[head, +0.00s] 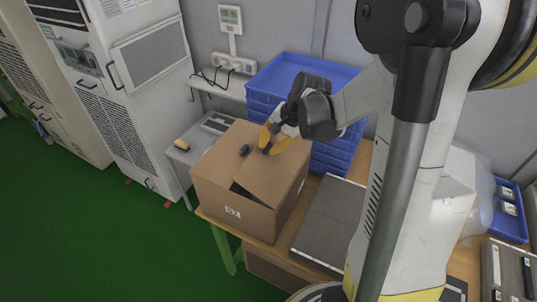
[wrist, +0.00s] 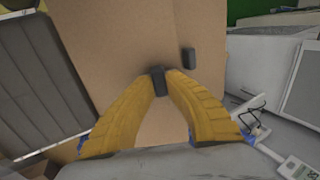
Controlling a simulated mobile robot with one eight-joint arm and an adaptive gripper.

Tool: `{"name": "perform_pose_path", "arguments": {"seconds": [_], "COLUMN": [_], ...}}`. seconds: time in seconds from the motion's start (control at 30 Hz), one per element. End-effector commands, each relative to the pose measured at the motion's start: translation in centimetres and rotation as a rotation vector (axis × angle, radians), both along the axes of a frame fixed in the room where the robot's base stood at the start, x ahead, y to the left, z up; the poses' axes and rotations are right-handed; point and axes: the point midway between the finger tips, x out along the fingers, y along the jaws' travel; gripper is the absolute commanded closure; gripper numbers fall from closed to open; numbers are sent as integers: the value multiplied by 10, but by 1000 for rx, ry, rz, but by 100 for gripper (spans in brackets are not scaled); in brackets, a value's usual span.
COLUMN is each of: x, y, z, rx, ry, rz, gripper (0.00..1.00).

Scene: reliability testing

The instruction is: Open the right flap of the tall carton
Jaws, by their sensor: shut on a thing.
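The tall brown cardboard carton (head: 236,205) stands on a wooden table in the head view. Its top looks mostly closed, with a dark gap (head: 250,193) at the near edge. Two small dark handles sit on top: one free (head: 245,150), and one between my fingertips. In the wrist view the carton top (wrist: 125,35) fills the middle, with the free handle (wrist: 188,58) at upper right. My gripper (head: 270,142), with yellow fingers, is at the carton's top. In the wrist view its fingertips are closed on the second dark handle (wrist: 157,83). The fingers hide part of the flap.
Stacked blue crates (head: 290,78) stand behind the carton. A grey panel (head: 328,222) lies on the table (head: 283,240) to its right. A white cabinet (head: 120,80) and a small side table stand to the left. Green floor is open at the front left.

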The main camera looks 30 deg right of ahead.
Motion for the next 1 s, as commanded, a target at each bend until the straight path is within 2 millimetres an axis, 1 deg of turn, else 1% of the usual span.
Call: {"name": "perform_pose_path", "arguments": {"seconds": [0.03, 0.4, 0.9, 1.0], "x": [-5, -31, -71, -77], "y": [-4, -22, -50, -53], "z": [2, 26, 42, 45], "rx": [25, 222, 484, 515], "ry": [-32, -324, -707, -750], "rz": [-5, -5, -1, 1], "gripper": [100, 100, 100, 100]}}
